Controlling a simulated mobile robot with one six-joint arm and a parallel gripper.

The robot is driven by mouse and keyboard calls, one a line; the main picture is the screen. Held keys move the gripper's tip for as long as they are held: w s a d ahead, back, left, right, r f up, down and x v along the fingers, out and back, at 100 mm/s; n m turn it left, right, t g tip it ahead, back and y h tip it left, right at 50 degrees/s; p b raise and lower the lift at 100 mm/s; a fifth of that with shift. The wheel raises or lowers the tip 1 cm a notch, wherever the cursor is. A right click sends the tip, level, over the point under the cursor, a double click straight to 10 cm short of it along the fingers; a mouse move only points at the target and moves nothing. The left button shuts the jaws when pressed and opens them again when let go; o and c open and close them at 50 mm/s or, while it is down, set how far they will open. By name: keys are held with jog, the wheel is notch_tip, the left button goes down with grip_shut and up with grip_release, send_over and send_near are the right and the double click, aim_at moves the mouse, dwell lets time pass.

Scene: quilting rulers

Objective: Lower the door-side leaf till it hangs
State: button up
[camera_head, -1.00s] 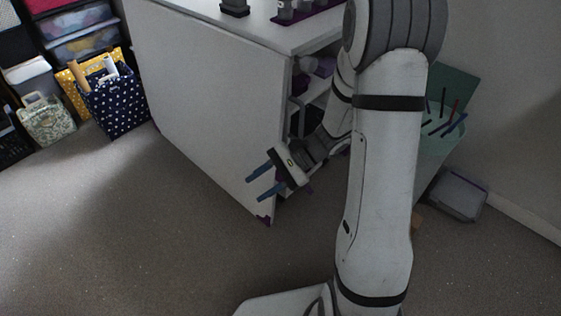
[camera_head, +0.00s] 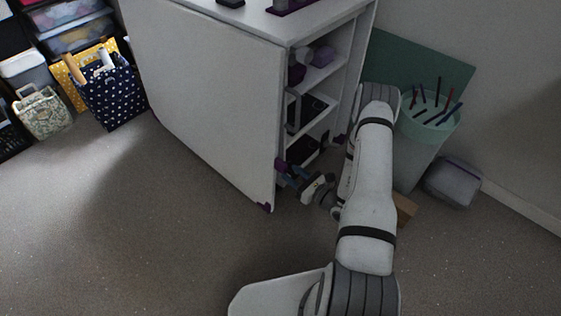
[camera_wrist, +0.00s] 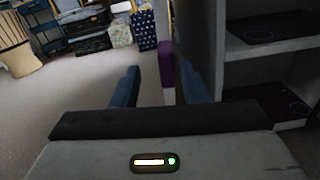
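The white leaf (camera_head: 205,105) hangs steeply from the cabinet top along its left side. A purple corner piece (camera_head: 263,207) marks its low near corner, close to the floor. Another purple piece (camera_head: 280,165) sits on its near edge, at the height of my gripper (camera_head: 287,175). In the wrist view my blue fingers (camera_wrist: 160,87) are apart, and the purple piece (camera_wrist: 166,60) shows in the gap between them. The leaf's dark face (camera_wrist: 197,35) runs up behind the right finger. I cannot tell whether a finger touches it.
The cabinet's open shelves (camera_head: 318,80) hold purple and dark items, right of the leaf. A green bin (camera_head: 420,145) of tools and a grey case (camera_head: 452,182) stand at the right. A navy dotted bag (camera_head: 110,95) stands at the left. The carpet (camera_head: 150,240) in front is clear.

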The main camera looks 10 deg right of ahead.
aim_at(274, 161)
jog(key=b+x, duration=0.1)
jog(key=x, duration=0.7)
jog(key=shift+r, duration=0.1)
jog(key=shift+s, duration=0.1)
grip_shut()
dwell(0.4)
